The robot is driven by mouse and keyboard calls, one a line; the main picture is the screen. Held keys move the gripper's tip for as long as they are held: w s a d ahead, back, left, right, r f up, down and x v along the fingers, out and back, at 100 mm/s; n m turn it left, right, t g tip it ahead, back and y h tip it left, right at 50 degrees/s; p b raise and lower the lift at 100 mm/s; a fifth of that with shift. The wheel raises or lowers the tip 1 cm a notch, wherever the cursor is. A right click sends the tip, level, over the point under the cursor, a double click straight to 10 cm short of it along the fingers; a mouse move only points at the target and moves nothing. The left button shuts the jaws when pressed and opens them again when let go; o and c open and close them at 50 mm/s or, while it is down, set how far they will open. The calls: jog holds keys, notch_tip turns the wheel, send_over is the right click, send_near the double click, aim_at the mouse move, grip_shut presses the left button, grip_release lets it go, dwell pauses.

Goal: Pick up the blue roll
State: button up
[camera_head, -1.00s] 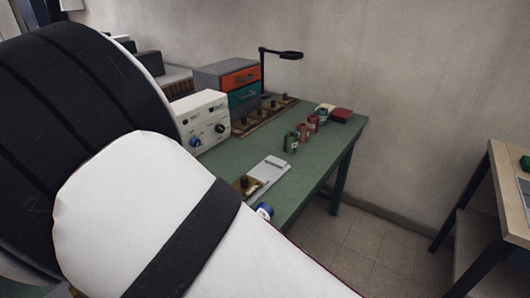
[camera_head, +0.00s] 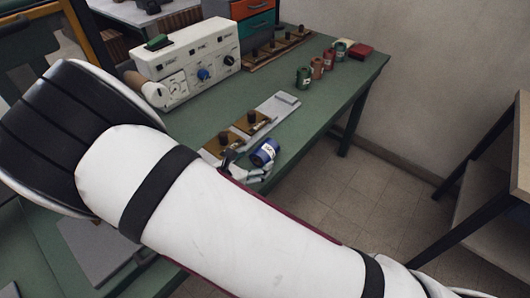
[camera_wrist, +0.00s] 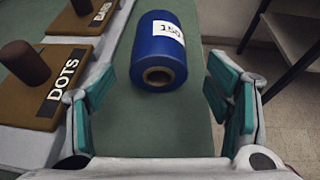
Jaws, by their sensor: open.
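The blue roll (camera_head: 265,152) with a white label lies on the green table near its right edge. In the wrist view the blue roll (camera_wrist: 159,54) lies on its side, its hollow end facing me and a label reading about "150" on top. My gripper (camera_wrist: 166,98) is open, with one teal-padded finger to the left and one to the right. The roll sits ahead of and roughly between the fingertips, with nothing gripped. In the head view my gripper (camera_head: 250,172) is mostly hidden behind my arm, close to the roll.
Wooden peg boards, one marked "DOTS" (camera_wrist: 60,88), lie just left of my gripper. The table's right edge is close; floor lies beyond.

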aim_at(262, 155)
jog(key=x, duration=0.5)
jog(key=shift+w+r, duration=0.1)
jog(key=shift+w, duration=0.05)
jog(key=shift+c, duration=0.4)
jog(key=c, duration=1.4)
jog(key=shift+r, duration=0.1)
